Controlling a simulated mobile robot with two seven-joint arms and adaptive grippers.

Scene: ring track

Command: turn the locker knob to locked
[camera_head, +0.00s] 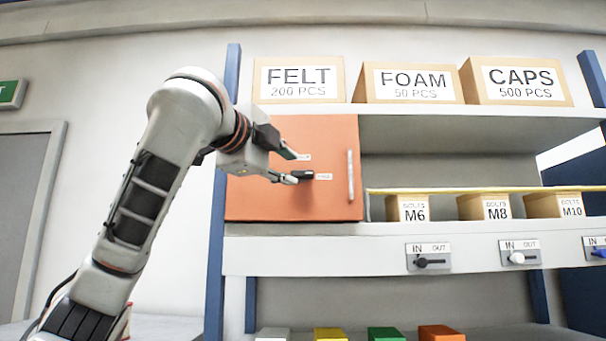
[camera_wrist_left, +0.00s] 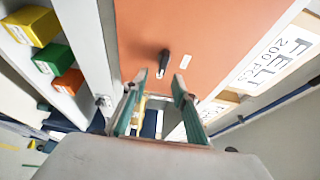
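The locker's orange door (camera_head: 262,190) faces me at the left of the shelf unit. It also fills the upper middle of the left wrist view (camera_wrist_left: 215,30). The small black knob (camera_head: 303,175) sits on the door, its lever roughly level in the head view, near two small white labels whose print is too small to read. In the left wrist view the knob (camera_wrist_left: 164,61) lies just beyond the fingertips, between their lines. My left gripper (camera_head: 293,166) is open beside the knob; it looks empty in the wrist view (camera_wrist_left: 154,88). Contact cannot be told. My right gripper is out of view.
A pale vertical handle (camera_head: 351,176) stands on the door, right of the knob. Boxes marked FELT (camera_head: 299,95), FOAM and CAPS stand on the top shelf. Bolt boxes (camera_head: 408,208) stand behind a yellow rail (camera_head: 470,189). IN/OUT switches (camera_head: 428,257) line the shelf front below.

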